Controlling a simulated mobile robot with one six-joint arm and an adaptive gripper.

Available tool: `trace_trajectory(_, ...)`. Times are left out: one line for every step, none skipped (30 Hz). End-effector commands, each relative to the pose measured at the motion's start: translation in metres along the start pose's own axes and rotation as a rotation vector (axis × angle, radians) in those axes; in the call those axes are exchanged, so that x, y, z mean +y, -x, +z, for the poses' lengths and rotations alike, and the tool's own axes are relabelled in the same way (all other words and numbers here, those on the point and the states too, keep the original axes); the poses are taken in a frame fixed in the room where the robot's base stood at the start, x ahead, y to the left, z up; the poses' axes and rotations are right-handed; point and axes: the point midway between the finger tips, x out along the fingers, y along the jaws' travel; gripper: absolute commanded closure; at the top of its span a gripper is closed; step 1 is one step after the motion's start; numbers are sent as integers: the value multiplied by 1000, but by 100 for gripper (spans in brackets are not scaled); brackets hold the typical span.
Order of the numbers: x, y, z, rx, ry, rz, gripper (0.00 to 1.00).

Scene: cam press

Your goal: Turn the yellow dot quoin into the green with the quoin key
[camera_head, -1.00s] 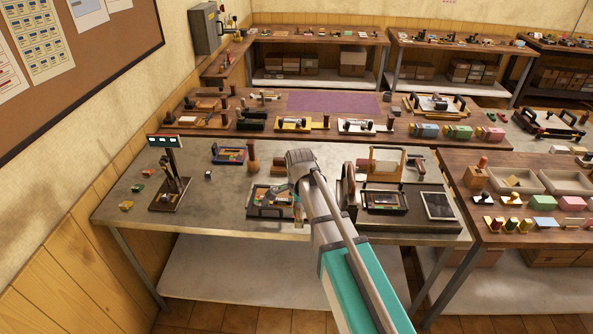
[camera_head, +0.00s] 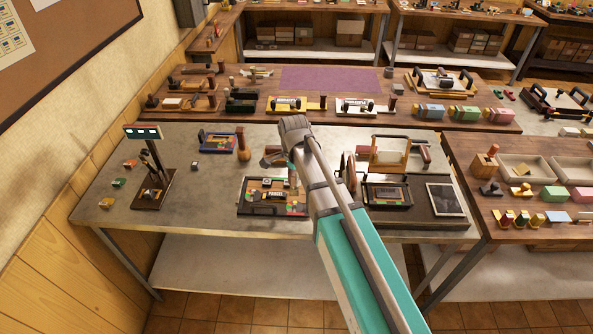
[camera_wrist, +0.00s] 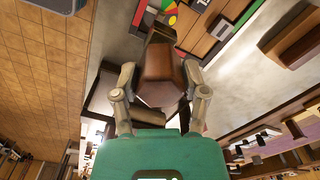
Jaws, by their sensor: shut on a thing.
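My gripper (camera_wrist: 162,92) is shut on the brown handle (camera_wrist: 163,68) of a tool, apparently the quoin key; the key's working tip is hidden. The chase is a dark frame lying flat on the grey bench, with wood-coloured blocks and small green and red marks inside. In the wrist view a dial with green, yellow and red sectors (camera_wrist: 171,12) lies beyond the handle. I cannot make out the yellow dot quoin.
A brown upright peg (camera_head: 244,147) and a blue-edged frame (camera_head: 215,142) stand behind the chase. A dark press bed (camera_head: 415,218) is at right, and a stand with a lit display (camera_head: 143,132) at left. Bare grey bench (camera_head: 206,196) lies between stand and chase.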

Motion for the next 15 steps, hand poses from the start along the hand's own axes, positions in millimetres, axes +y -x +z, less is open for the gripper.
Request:
trace_trajectory(0,0,0,0,0,0,90)
trace_trajectory(0,0,0,0,-1,0,90)
trace_trajectory(0,0,-1,0,-1,0,90)
trace_trajectory(0,0,-1,0,-2,0,90)
trace_trajectory(0,0,-2,0,-3,0,90)
trace_trajectory(0,0,-2,0,-4,0,90)
trace_trajectory(0,0,-3,0,-5,0,90)
trace_trajectory(0,0,-3,0,-6,0,90)
trace_trajectory(1,0,-4,0,-7,0,90)
trace_trajectory(1,0,-4,0,-7,0,90)
trace_trajectory(1,0,-5,0,-8,0,90)
trace_trajectory(1,0,-5,0,-9,0,90)
trace_trajectory(1,0,-5,0,-9,0,90)
trace_trajectory(1,0,-6,0,-10,0,90)
trace_trajectory(1,0,-6,0,-10,0,90)
